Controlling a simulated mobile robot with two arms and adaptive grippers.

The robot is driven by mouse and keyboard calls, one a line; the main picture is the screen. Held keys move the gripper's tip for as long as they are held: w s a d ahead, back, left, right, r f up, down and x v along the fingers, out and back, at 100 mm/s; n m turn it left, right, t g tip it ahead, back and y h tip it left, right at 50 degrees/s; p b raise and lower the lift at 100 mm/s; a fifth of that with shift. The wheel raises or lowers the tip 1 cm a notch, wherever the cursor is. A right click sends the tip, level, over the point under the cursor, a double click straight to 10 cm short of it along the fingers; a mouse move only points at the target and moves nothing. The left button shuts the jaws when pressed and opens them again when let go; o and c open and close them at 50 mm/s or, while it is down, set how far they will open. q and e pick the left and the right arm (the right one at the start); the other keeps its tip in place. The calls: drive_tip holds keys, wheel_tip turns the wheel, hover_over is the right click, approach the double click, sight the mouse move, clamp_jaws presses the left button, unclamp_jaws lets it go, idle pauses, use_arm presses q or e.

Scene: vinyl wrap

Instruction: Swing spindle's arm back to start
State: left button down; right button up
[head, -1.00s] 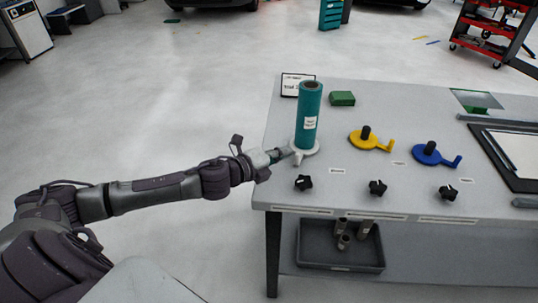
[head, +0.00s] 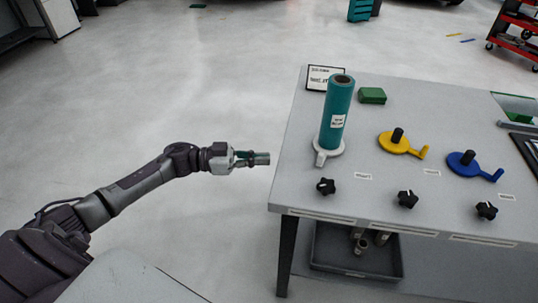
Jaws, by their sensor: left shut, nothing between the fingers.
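A white spindle base (head: 322,154) stands at the table's left end, with a teal roll (head: 338,112) upright on it. Its short white arm points toward the front, slightly left. A yellow spindle (head: 402,142) and a blue spindle (head: 474,165) stand to the right, bare of rolls, each with an arm pointing right. My left gripper (head: 262,159) is shut and empty, off the table's left edge and apart from the white arm. My right gripper is out of view.
Several black star knobs, among them one at the left (head: 325,186), line the table's (head: 380,100) front. A green block (head: 372,95) and a sign (head: 324,78) sit at the back. A grey bin (head: 345,262) with tubes is on the lower shelf. Floor left of the table is clear.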

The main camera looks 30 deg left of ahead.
use_arm(q)
drive_tip(key=p, duration=0.2)
approach(319, 158)
drive_tip(key=x, duration=0.5)
drive_tip(key=shift+w+d+f, duration=0.1)
drive_tip(key=shift+w+f, duration=0.05)
drive_tip(key=shift+w, duration=0.25)
drive_tip(key=shift+x, duration=0.75)
drive_tip(key=shift+f, duration=0.15)
drive_tip(key=shift+d+r+p, duration=0.25)
drive_tip(key=shift+d+p, duration=0.25)
drive_tip(key=shift+p, duration=0.2)
drive_tip(key=shift+s+d+f, duration=0.1)
drive_tip(key=shift+d, duration=0.1)
drive_tip(key=shift+f, duration=0.1)
